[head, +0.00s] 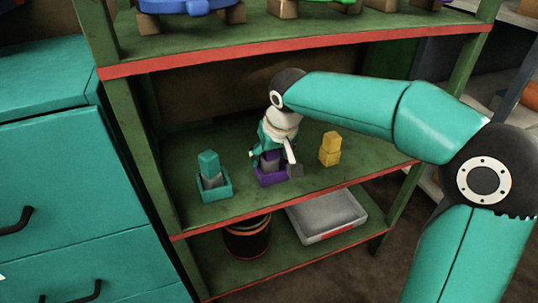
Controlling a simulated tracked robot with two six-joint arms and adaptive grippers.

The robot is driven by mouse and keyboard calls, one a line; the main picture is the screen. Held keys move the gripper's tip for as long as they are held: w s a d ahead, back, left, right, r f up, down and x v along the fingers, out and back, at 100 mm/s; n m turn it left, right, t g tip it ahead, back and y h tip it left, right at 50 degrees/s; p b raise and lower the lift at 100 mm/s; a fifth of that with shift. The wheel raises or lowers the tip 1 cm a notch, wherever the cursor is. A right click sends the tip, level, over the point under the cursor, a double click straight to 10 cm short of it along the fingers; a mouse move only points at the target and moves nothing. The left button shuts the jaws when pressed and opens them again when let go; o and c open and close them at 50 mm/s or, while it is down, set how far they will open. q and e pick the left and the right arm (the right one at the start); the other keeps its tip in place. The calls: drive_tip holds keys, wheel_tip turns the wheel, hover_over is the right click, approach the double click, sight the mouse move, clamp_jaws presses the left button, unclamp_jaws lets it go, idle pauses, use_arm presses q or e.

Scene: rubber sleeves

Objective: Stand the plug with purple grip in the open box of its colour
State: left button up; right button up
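The plug with purple grip (270,158) is partly hidden by my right gripper. Its grey lower part seems to stand upright in the purple open box (270,180) on the middle shelf. My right gripper (276,165) reaches down over the box, one finger on each side of the plug. The right finger, with a dark tip, is apart from the plug, so the gripper looks open. The left finger's contact is hard to see. My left gripper is not in view.
A teal open box (224,187) to the left holds a plug with teal grip (208,164). A yellow block-like piece (330,148) stands to the right. A grey tray (325,215) and a dark round pot (247,240) are below.

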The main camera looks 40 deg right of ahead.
drive_tip(key=shift+r, duration=0.1)
drive_tip(key=shift+r+p, duration=0.3)
drive_tip(key=shift+s+a+r+p, duration=0.1)
drive_tip(key=shift+s+r+p, duration=0.1)
drive_tip(key=shift+r+p, duration=0.25)
drive_tip(key=s+a, duration=0.2)
drive_tip(key=s, duration=0.9)
drive_tip(key=shift+s+a+f+p, duration=0.2)
drive_tip(key=shift+s+a+p, duration=0.15)
drive_tip(key=shift+s+p, duration=0.1)
